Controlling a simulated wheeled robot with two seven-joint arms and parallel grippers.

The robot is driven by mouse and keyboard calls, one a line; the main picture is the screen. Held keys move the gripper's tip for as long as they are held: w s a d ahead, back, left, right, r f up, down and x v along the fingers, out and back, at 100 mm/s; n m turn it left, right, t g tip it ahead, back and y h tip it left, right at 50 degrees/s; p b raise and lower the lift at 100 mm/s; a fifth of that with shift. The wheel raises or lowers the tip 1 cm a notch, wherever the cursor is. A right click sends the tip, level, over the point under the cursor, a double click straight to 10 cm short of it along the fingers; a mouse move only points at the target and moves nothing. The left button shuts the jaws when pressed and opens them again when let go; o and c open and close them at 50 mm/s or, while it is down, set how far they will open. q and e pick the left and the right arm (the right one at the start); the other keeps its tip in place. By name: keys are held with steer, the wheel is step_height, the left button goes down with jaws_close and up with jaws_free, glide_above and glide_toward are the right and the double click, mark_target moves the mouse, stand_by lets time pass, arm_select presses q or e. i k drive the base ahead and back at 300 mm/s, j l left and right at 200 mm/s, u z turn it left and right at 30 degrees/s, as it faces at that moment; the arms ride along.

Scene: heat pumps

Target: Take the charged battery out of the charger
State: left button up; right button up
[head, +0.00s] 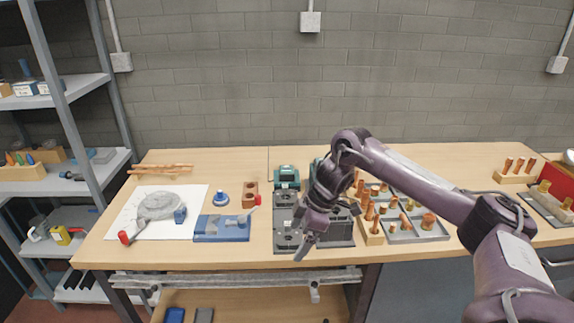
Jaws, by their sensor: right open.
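My right gripper (303,243) hangs over the front of the bench, open, with its fingers pointing down over a dark grey tray (283,210). Nothing shows between its fingers. A teal-green unit (287,176) stands behind the tray. A second teal piece (314,166) is mostly hidden behind my right arm. I cannot tell which of these is the charger, nor make out the battery; both are too small or partly covered. My left gripper is not in view.
The wooden bench (420,155) holds a blue fixture (222,228), a white sheet (118,226) with a grey coil (163,205), and a grey tray (402,236) of copper fittings at the right. Shelves (90,85) stand at the left.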

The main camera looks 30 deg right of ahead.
mark_target(286, 172)
steer(key=i+l, duration=1.2)
